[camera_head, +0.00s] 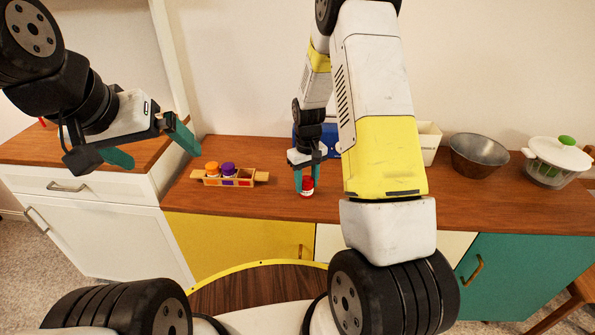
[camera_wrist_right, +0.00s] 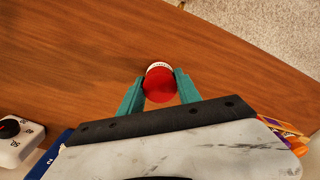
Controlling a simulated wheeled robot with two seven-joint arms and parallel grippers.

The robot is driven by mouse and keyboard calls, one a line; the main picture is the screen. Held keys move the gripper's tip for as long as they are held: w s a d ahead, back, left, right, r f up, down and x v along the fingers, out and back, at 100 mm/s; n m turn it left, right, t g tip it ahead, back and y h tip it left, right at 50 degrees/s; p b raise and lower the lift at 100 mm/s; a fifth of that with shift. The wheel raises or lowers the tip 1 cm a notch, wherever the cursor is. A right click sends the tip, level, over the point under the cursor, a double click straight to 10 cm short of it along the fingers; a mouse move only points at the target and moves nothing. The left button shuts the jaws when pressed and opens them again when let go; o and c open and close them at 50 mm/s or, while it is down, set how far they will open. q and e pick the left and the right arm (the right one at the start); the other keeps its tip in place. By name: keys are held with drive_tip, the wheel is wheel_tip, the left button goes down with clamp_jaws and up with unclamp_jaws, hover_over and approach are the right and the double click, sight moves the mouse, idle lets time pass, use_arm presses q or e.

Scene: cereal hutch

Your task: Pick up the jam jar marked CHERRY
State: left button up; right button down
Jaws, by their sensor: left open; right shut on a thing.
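A small jar with a red lid (camera_head: 307,184) is at the front of the wooden counter, between the fingers of my right gripper (camera_head: 305,180). In the right wrist view the red lid (camera_wrist_right: 160,84) shows from above, with a strip of white label at its far side; the label's words cannot be read. The right fingers (camera_wrist_right: 159,88) touch the jar from both sides. Whether the jar rests on the counter is hard to tell. My left gripper (camera_head: 155,146) is open and empty, above the left part of the counter.
A wooden rack (camera_head: 245,182) holds an orange-lidded jar (camera_head: 212,168) and a purple-lidded jar (camera_head: 228,169). Behind my right arm are a blue object (camera_head: 300,141) and a cream bin (camera_head: 430,143).

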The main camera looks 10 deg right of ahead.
sight(307, 181)
drive_tip(key=shift+r, duration=0.5)
drive_tip(key=r, duration=0.2)
drive_tip(key=shift+s+r, duration=0.35)
drive_tip(key=shift+r, duration=0.05)
drive_tip(key=s+r, duration=0.1)
drive_tip(key=s, duration=1.4)
drive_tip(key=shift+s, duration=0.15)
drive_tip(key=shift+a+r, duration=0.1)
